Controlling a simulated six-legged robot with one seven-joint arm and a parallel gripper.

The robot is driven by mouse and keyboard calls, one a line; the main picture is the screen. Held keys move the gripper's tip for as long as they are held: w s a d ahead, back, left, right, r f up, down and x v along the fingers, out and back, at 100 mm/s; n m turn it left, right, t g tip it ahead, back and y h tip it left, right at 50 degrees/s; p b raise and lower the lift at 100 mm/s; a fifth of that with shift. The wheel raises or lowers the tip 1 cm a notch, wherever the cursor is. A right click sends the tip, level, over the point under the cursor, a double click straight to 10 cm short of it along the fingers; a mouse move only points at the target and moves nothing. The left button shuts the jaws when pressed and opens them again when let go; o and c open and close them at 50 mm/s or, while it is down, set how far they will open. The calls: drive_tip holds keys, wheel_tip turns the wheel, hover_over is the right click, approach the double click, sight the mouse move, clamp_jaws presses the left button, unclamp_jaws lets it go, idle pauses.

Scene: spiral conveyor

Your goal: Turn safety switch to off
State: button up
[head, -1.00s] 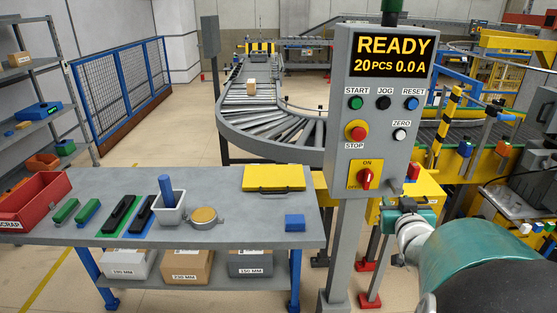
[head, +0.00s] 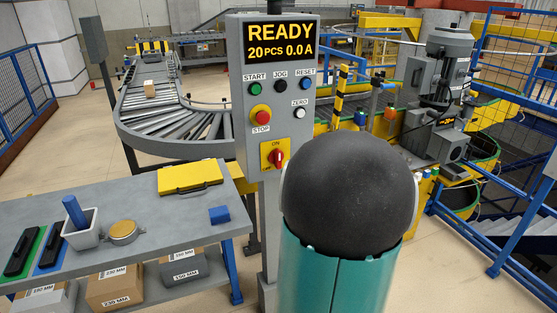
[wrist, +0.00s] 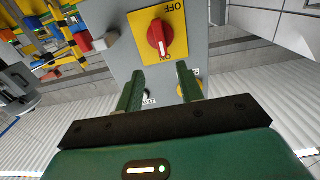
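The safety switch (head: 273,156) is a red rotary knob on a yellow plate, low on the grey control panel (head: 241,110). In the wrist view the knob (wrist: 160,37) is upside down, with OFF above it and ON below. Its handle stands nearly upright, with the white mark toward ON. My gripper (wrist: 160,80) is open and empty, with its two green fingers apart just short of the knob and not touching it. In the head view my arm hides the gripper and the panel's lower right.
STOP button (head: 260,115) and smaller buttons sit above the switch. The display (head: 281,40) reads READY. A grey workbench (head: 170,225) with a yellow case (head: 190,178) stands left of the panel post. Conveyor rollers (head: 160,115) curve behind.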

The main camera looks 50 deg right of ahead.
drive_tip(key=x, duration=0.9)
drive_tip(key=shift+a, duration=0.15)
drive_tip(key=shift+w, duration=0.1)
clamp_jaws()
